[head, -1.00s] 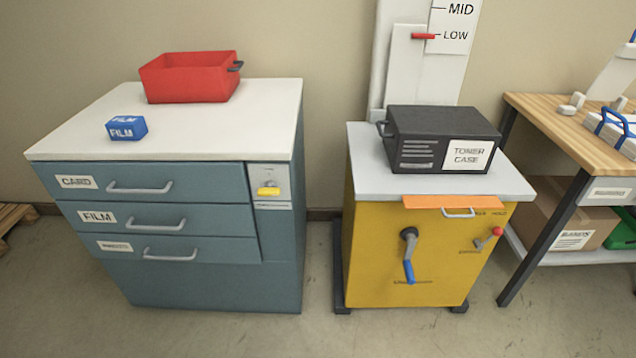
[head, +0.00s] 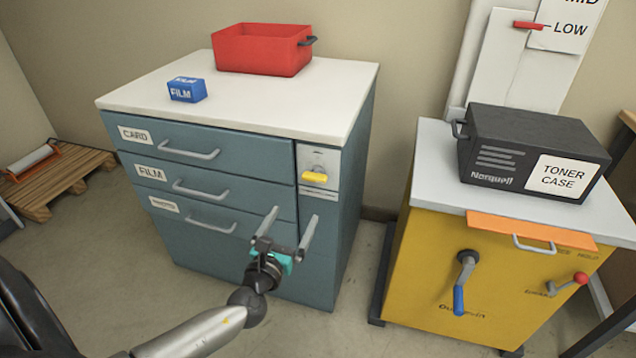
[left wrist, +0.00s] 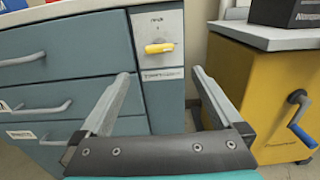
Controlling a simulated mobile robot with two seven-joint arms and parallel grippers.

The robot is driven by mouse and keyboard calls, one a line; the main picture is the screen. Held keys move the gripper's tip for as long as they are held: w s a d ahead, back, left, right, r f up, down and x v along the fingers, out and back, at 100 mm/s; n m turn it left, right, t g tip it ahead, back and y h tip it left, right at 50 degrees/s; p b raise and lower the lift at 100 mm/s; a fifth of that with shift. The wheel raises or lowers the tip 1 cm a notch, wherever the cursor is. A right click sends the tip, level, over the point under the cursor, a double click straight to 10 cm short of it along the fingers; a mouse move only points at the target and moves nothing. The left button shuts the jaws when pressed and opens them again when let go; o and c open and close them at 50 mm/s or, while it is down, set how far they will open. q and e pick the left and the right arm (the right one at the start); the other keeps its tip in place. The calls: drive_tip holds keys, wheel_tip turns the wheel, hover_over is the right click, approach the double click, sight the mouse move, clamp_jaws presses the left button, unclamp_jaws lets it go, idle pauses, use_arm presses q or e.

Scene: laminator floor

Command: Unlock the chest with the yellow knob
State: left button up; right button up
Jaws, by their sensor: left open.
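The chest (head: 250,125) is a blue-grey drawer cabinet with a white top and three labelled drawers. Its yellow knob (head: 314,177) sits on a light grey lock plate (head: 318,160) at the upper right of the front. The knob lies about level, and it also shows in the left wrist view (left wrist: 159,48). My left gripper (head: 291,222) is open and empty, in front of the chest and below the knob, apart from it. In the left wrist view the knob appears above and between the two fingertips (left wrist: 166,75). My right gripper is not in view.
A red bin (head: 262,52) and a blue film box (head: 187,90) stand on the chest. To the right is a yellow cabinet (head: 470,290) with a crank and a black toner case (head: 500,150) on top. A pallet (head: 60,180) lies at left. A floor gap separates the cabinets.

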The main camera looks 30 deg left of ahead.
sight(313, 181)
use_arm(q)
drive_tip(key=b+x, duration=0.3)
drive_tip(key=x, duration=0.9)
drive_tip(key=shift+w+a+f+b, duration=0.15)
drive_tip(key=shift+w+b, duration=0.05)
drive_tip(key=shift+b, duration=0.1)
drive_tip(key=shift+b+x, duration=0.4)
drive_tip(key=shift+x, duration=0.55)
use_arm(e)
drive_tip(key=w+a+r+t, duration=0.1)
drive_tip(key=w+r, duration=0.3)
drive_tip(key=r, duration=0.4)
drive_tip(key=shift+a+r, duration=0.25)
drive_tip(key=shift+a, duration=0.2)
use_arm(q)
drive_tip(key=shift+c, duration=0.2)
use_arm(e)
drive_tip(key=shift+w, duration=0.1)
use_arm(q)
drive_tip(key=c, duration=1.2)
